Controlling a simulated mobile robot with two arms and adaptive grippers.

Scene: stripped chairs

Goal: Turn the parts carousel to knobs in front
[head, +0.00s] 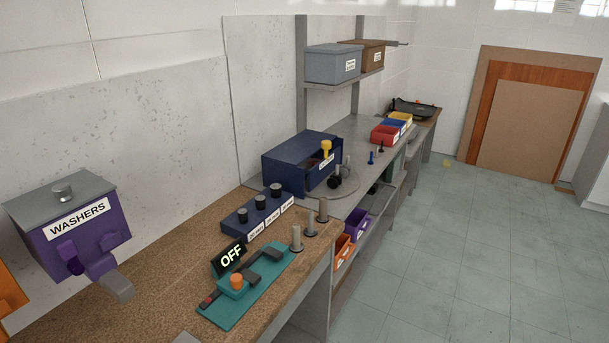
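The parts carousel appears as a grey round disc (347,192) on the metal bench, partly inside a dark blue open-sided housing (290,160). A yellow-topped part (326,149) stands at the housing's opening. A black knob-like part (334,183) sits near the disc's front, with small grey upright parts beside it. The back of the disc is hidden by the housing. The parts are too small to tell exactly which section faces front. Neither of my grippers is in view.
On the near wooden bench are a purple washers dispenser (85,238), a blue block with black knobs (240,222), an OFF sign (229,258), a teal switch board (222,314) and grey posts. Red, blue and yellow bins stand farther back. The floor (450,260) at right is clear.

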